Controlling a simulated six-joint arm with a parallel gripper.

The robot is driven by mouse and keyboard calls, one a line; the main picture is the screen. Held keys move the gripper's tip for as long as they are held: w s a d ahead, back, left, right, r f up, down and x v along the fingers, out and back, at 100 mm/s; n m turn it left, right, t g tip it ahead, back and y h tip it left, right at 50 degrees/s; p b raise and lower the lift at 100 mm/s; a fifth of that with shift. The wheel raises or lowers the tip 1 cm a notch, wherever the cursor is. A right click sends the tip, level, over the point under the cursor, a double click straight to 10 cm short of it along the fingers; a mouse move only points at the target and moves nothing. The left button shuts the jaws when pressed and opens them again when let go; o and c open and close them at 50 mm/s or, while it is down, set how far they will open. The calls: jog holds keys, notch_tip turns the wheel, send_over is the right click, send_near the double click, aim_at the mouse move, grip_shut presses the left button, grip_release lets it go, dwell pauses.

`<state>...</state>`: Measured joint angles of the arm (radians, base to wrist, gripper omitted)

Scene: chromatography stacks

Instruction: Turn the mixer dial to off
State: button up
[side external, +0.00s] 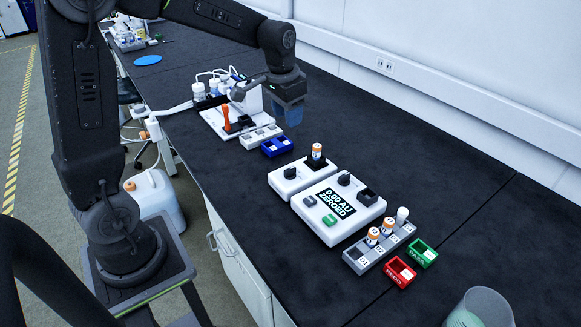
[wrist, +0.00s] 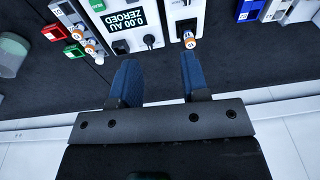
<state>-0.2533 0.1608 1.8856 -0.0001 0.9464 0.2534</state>
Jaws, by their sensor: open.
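The mixer appears to be the small white box (side external: 302,186), with a dark dial (side external: 290,173) on its top. An orange-capped vial (side external: 317,152) stands in a dark holder at its back end. The box (wrist: 176,20) and vial (wrist: 189,40) also show in the wrist view, where the dial is cut off or unclear at the top edge. The dial's exact setting is too small to read. My gripper (side external: 290,118) is above the bench, behind and apart from the mixer. In the wrist view my gripper (wrist: 157,65) has its blue fingers spread, with nothing between them.
A larger white unit (side external: 318,219) reading "0.00 AU ZEROED" adjoins the mixer and has its own dark knob (side external: 344,180). A grey vial rack (side external: 358,262), red tray (side external: 400,272) and green tray (side external: 423,253) stand at right. A blue tray (side external: 277,147) is near the gripper.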

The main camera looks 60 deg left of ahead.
jog(key=g, duration=0.2)
send_over(290, 168)
notch_tip(290, 168, down, 9)
notch_tip(290, 168, down, 14)
jog(key=shift+d+f, duration=0.1)
grip_shut()
